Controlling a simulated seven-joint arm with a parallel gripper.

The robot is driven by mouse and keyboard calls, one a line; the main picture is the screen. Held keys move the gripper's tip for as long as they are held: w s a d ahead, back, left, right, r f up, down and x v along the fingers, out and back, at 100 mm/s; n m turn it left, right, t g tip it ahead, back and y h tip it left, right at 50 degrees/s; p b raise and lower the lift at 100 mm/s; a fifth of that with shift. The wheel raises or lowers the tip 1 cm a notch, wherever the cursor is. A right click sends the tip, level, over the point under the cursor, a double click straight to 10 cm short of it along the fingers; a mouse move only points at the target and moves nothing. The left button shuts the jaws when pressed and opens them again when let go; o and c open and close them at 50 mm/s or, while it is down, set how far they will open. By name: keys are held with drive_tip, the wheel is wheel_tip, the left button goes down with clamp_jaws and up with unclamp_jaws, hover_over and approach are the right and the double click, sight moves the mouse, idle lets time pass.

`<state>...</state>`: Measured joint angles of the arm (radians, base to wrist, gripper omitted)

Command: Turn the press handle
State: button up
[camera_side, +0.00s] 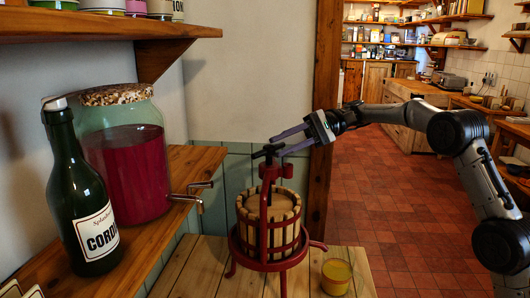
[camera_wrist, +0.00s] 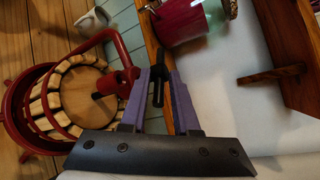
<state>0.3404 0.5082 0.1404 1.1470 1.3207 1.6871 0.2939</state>
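The fruit press (camera_side: 268,225) stands on a wooden surface, with a slatted wooden basket in a red metal frame. Its black handle (camera_side: 267,151) is a crossbar on top of the screw. My gripper (camera_side: 276,145) reaches in from the right at handle height, its two purple fingers apart. In the wrist view, the dark handle bar (camera_wrist: 157,92) shows between the fingers of my gripper (camera_wrist: 160,74), with gaps to either side. I cannot tell whether a finger touches it. The press basket (camera_wrist: 80,95) is at the left there.
A shelf at the left holds a dark green bottle (camera_side: 87,195) and a large jar of red liquid (camera_side: 126,160) with a metal tap (camera_side: 192,197). A yellow-filled glass (camera_side: 336,277) stands right of the press. A wooden post (camera_side: 325,120) rises behind. An upper shelf (camera_side: 100,24) overhangs at the left.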

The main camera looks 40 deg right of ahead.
sight(273, 149)
drive_tip(key=shift+x, duration=2.6)
clamp_jaws()
